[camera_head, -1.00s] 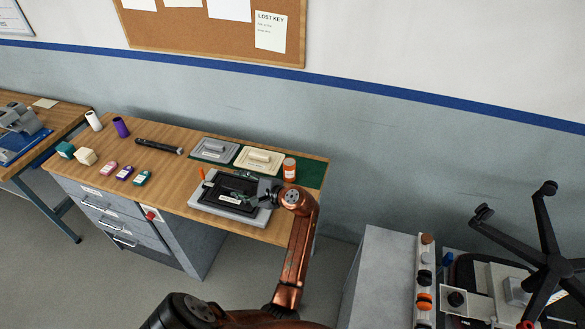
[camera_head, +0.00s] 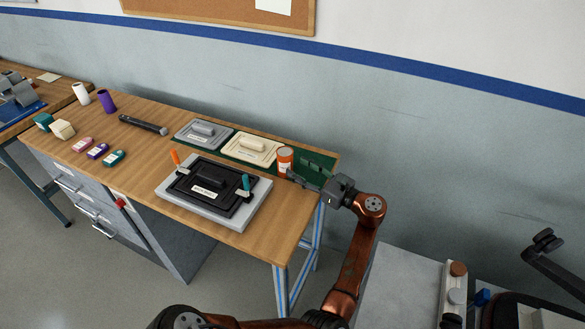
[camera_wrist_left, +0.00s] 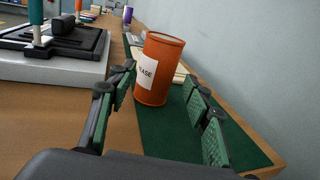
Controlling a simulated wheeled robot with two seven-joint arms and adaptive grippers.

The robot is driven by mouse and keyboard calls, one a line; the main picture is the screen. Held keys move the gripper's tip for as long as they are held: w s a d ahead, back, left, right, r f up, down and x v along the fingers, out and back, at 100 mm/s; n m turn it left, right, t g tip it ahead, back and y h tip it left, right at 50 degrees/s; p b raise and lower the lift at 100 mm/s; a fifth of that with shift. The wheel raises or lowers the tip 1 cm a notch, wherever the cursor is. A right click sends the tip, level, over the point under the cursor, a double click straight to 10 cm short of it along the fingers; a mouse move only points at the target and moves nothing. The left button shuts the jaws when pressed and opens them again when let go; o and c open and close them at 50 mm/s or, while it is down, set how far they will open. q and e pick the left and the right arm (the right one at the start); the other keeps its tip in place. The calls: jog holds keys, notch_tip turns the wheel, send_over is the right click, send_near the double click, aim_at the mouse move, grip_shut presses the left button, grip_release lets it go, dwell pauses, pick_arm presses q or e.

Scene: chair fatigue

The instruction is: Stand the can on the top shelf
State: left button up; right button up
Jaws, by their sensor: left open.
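The can (camera_head: 284,160) is orange with a white label and stands upright on the right end of the green mat on the workbench. It is large in the left wrist view (camera_wrist_left: 160,70), with the label partly readable as "ASE". My left gripper (camera_head: 308,172) is open just to the right of the can in the head view, pointing at it. In the left wrist view the can shows between the two open fingers (camera_wrist_left: 164,90), a little beyond them; I cannot tell whether they touch it. No shelf is in view. My right gripper is not in view.
A grey lid (camera_head: 203,134) and a cream lid (camera_head: 251,148) lie left of the can. A black panel (camera_head: 208,190) with orange and teal handles sits on a grey plate in front. A wall rises behind the bench (camera_head: 255,240). A grey cabinet (camera_head: 400,285) stands at lower right.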

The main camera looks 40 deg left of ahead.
aim_at(292, 165)
pick_arm(q)
jog(key=shift+a+f, duration=0.2)
jog(key=shift+a, duration=0.1)
jog(key=a+b, duration=0.1)
jog(key=a, duration=0.4)
jog(key=shift+s+a, duration=0.15)
jog(key=shift+s+a+r, duration=0.1)
jog(key=shift+a, duration=0.8)
jog(key=a+b, duration=0.1)
jog(key=a, duration=0.3)
jog(key=shift+s+a, duration=0.15)
jog(key=shift+a, duration=0.05)
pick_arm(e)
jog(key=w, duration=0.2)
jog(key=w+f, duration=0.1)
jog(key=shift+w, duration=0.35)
pick_arm(q)
grip_shut()
